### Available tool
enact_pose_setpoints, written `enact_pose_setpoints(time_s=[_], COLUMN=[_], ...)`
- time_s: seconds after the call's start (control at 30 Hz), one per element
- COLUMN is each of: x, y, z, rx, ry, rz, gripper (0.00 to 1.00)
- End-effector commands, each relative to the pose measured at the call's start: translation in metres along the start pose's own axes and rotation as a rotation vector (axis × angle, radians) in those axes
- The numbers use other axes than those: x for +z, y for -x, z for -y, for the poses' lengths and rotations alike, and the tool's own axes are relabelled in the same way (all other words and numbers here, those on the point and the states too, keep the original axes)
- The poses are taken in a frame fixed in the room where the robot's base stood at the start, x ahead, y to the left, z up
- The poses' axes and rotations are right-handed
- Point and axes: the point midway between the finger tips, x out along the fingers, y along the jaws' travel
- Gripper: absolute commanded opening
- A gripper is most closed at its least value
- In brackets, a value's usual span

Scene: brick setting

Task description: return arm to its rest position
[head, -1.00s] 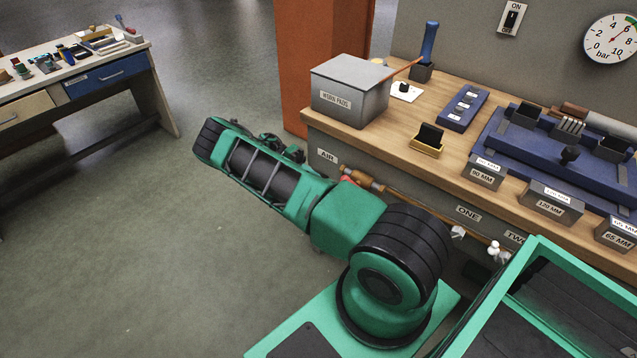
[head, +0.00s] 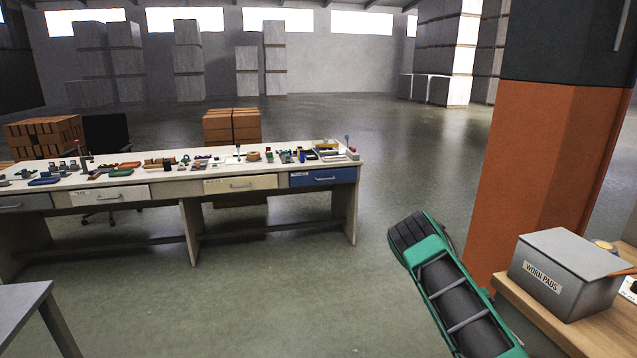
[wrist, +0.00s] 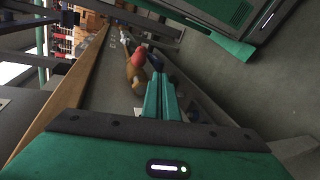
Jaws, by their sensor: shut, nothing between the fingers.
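My gripper (wrist: 161,97) shows in the wrist view with its two green fingers together and nothing between them. It hangs beside the front of the workbench (wrist: 62,98), close to a wooden-handled tool with a red part (wrist: 137,62); I cannot tell whether they touch. In the head view only a green and black part of my arm shows at the lower right, and the gripper is not visible there.
The grey WORN PADS box (head: 565,275) stands on the wooden bench at the right, by an orange pillar (head: 540,150). A long white table (head: 270,188) with drawers and several small parts stands at the left. The floor between is clear.

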Motion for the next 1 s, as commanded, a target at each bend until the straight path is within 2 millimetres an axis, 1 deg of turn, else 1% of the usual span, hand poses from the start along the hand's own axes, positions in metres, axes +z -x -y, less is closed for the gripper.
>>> enact_pose_setpoints(time_s=[0.03,0.1,0.37,0.47,0.77,1.0], x=[0.003,0.006,0.020,0.029,0.063,0.097], y=[0.004,0.007,0.019,0.023,0.037,0.046], z=[-0.009,-0.018,-0.049,-0.061,-0.098,-0.127], rx=[-0.034,-0.076,-0.228,-0.292,-0.501,-0.662], ry=[0.028,0.065,0.202,0.258,0.431,0.556], rz=[-0.005,-0.016,-0.073,-0.105,-0.239,-0.380], gripper=[0.00,0.00,0.00,0.00,0.00,0.00])
